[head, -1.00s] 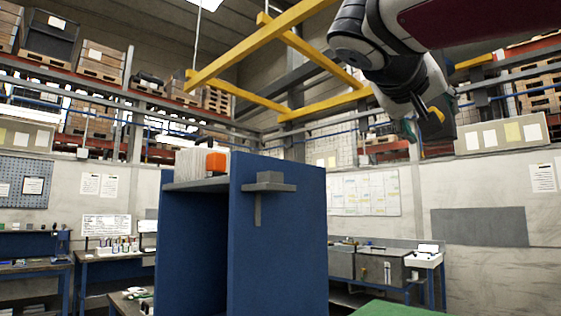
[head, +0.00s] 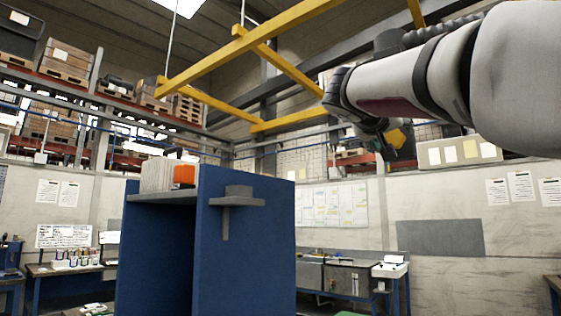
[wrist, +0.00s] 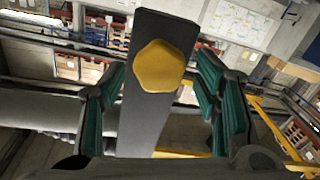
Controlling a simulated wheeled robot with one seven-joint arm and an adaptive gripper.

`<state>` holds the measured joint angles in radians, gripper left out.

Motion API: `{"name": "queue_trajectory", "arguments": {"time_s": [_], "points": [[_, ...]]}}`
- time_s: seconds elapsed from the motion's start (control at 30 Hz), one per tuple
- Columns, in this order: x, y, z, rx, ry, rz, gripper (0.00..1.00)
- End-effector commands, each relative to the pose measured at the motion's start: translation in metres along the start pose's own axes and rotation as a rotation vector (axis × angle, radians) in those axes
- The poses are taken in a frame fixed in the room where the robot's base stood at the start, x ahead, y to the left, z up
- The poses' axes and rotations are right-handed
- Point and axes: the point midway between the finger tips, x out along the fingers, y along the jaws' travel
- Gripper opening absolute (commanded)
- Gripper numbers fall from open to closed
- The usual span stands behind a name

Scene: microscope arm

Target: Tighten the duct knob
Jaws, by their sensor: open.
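The yellow, rounded, many-sided duct knob (wrist: 165,66) sits on a flat dark grey bar (wrist: 160,25) in the wrist view. My gripper (wrist: 163,72) is open, with a green-padded finger on each side of the bar. The knob appears between the fingertips, and I see gaps to both fingers. How far the knob is in depth from the fingertips I cannot tell. In the head view the knob (head: 396,138) shows small and yellow at the end of my arm, beside my gripper (head: 378,143), which is partly hidden there.
A blue cabinet (head: 245,260) stands left of my arm, with an orange box (head: 184,174) and a grey bracket (head: 237,200). Yellow overhead beams (head: 250,47) cross above. Benches (head: 345,275) line the back wall. The space between cabinet and gripper looks clear.

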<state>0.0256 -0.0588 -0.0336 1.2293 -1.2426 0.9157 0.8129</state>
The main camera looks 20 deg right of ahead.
Motion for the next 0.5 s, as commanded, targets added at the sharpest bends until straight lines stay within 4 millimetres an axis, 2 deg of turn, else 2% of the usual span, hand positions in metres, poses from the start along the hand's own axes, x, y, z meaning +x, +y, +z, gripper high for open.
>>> {"name": "queue_trajectory", "arguments": {"time_s": [0.2, 0.5], "points": [[0.017, 0.0, 0.0, -0.001, 0.0, 0.001, 0.57], [0.019, 0.0, 0.0, 0.0, 0.001, 0.0, 0.57]]}}
